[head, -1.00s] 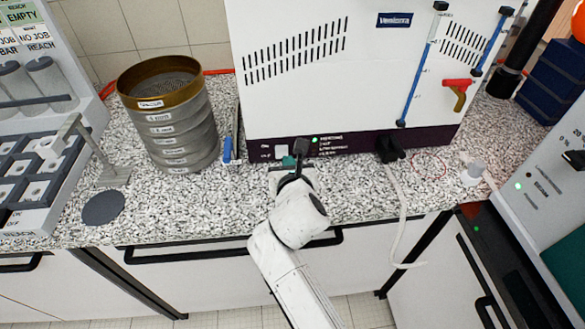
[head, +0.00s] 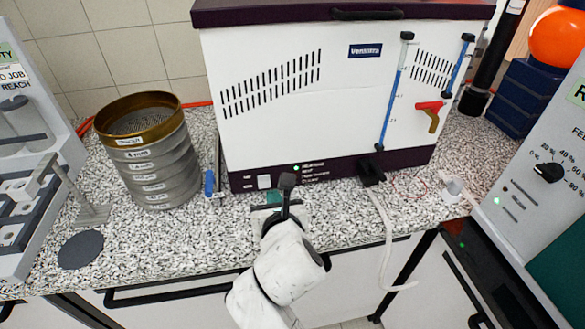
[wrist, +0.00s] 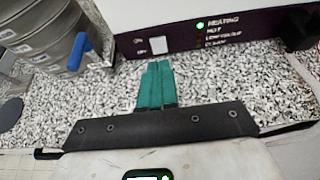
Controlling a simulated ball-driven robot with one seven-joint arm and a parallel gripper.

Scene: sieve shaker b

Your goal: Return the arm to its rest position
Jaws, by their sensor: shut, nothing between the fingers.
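My gripper (head: 274,198) is in front of the white box-shaped unit (head: 290,100) with the dark purple base, over the speckled counter. In the wrist view its two green fingers (wrist: 156,84) lie side by side, closed with nothing between them. They point at the unit's front panel with its white switch and lit green light, and appear apart from it. In the head view my arm reaches up from the bottom edge, and its wrist partly hides the fingers.
A sieve stack (head: 155,165) stands left of the unit, with a blue-handled tool (head: 210,183) between them. A dark disc (head: 81,249) lies at the counter's front left. A white hose (head: 386,240) hangs over the front edge at right. A control panel (head: 545,185) stands far right.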

